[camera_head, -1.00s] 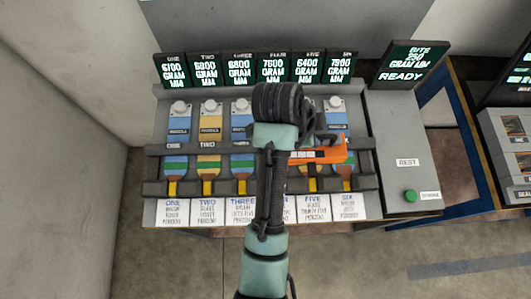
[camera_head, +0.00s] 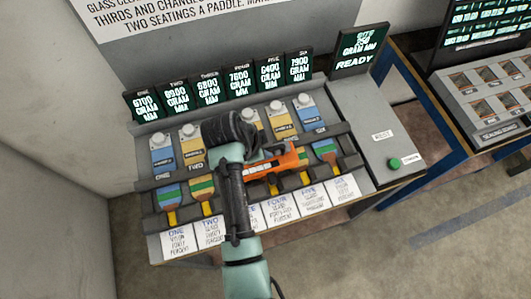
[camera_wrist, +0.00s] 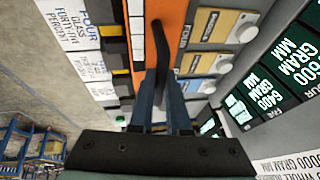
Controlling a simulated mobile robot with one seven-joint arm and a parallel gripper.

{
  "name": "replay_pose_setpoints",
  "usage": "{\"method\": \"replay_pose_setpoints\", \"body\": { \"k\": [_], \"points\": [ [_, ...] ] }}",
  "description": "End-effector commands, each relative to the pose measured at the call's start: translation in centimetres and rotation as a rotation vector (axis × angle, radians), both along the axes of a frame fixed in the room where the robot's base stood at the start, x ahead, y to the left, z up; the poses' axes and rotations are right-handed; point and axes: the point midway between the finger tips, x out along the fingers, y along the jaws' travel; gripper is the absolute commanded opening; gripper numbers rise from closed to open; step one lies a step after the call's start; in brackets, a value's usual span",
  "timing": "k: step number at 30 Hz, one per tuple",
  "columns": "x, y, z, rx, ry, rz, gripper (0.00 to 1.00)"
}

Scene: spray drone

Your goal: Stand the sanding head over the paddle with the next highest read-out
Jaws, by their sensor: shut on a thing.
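My gripper (camera_wrist: 160,85) is shut on the orange sanding head (camera_head: 275,166), which also shows at the top of the wrist view (camera_wrist: 172,22). In the head view my arm hides the fingers. The sanding head lies across the middle of the rack, around FOUR and FIVE; whether it touches anything is unclear. Banded paddles, such as ONE (camera_head: 168,194), TWO (camera_head: 202,188) and SIX (camera_head: 326,150), lie in the rack; THREE is mostly hidden. Read-outs (camera_head: 240,80) appear as ONE 6700, TWO 6900 or 8900, THREE 6800, FOUR 7600, FIVE 6400, SIX 7900.
A grey console (camera_head: 375,135) with a green button (camera_head: 394,163) stands right of the rack, under a screen (camera_head: 359,48) saying READY. A second bench with a tray (camera_head: 490,100) is further right. A wall (camera_head: 50,140) closes the left side. White cards (camera_head: 283,212) line the front.

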Motion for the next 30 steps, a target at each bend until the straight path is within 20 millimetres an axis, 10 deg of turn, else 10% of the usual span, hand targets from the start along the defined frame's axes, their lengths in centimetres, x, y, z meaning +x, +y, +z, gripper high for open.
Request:
{"method": "replay_pose_setpoints", "body": {
  "k": [18,24,30],
  "points": [
    [0.1,0.0,-3.2,0.000,-0.002,0.000,0.00],
    [-0.1,0.0,-3.3,0.000,0.002,-0.001,0.45],
    [-0.1,0.0,-3.3,0.000,0.002,-0.001,0.45]
  ]
}}
